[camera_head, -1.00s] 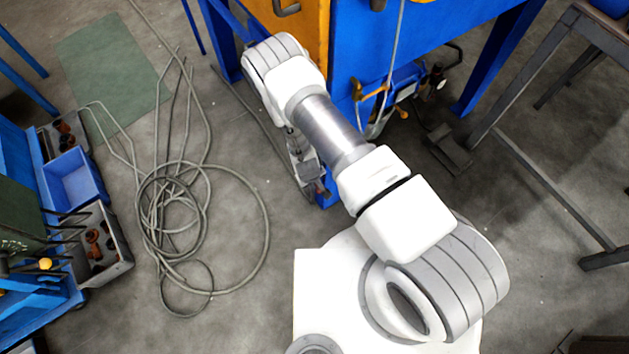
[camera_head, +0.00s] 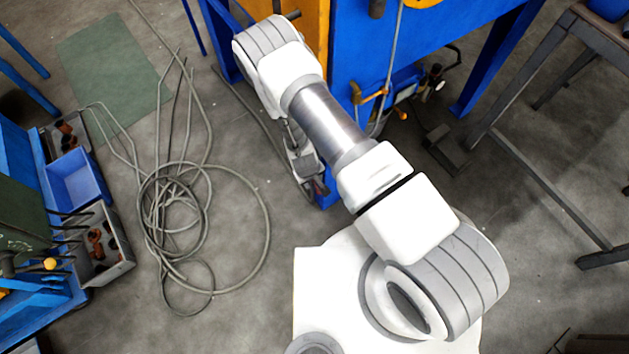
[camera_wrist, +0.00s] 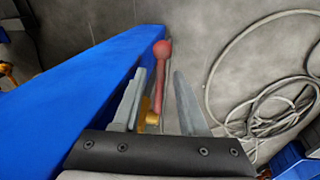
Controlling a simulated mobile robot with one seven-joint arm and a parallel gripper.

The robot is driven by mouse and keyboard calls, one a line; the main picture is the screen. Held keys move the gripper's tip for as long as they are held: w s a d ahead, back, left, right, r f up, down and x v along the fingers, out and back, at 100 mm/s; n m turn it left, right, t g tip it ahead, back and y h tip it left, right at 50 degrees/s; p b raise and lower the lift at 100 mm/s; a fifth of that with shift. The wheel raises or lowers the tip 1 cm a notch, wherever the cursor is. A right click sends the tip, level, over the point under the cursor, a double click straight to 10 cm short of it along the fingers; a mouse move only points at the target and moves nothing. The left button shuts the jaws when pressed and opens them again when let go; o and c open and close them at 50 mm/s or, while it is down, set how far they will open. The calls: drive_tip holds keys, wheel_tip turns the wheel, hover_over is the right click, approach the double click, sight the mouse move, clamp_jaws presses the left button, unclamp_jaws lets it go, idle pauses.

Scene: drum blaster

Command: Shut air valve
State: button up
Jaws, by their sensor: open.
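A red valve lever with a round knob end (camera_wrist: 162,58) shows in the wrist view, with a brass-coloured part (camera_wrist: 147,112) at its lower end. My gripper (camera_wrist: 161,74) is open, with one grey finger on each side of the lever in the picture. I cannot tell whether either finger touches it. The lever's base is partly hidden behind the left finger and the dark gripper body. In the head view my gripper (camera_head: 312,175) hangs below my forearm beside a blue leg, and the lever is not clear there.
A blue beam (camera_wrist: 95,80) runs close on the left of my gripper in the wrist view. A coiled grey hose (camera_head: 205,225) lies on the floor to the left. Brass fittings (camera_head: 372,97) and a grey hose sit on the blue machine. Floor between the coil and machine is open.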

wheel_tip(320, 180, up, 12)
drive_tip(key=s+a+p, duration=0.1)
drive_tip(key=s+p, duration=0.1)
drive_tip(key=p, duration=0.1)
drive_tip(key=shift+a+r, duration=0.15)
drive_tip(key=shift+r, duration=0.05)
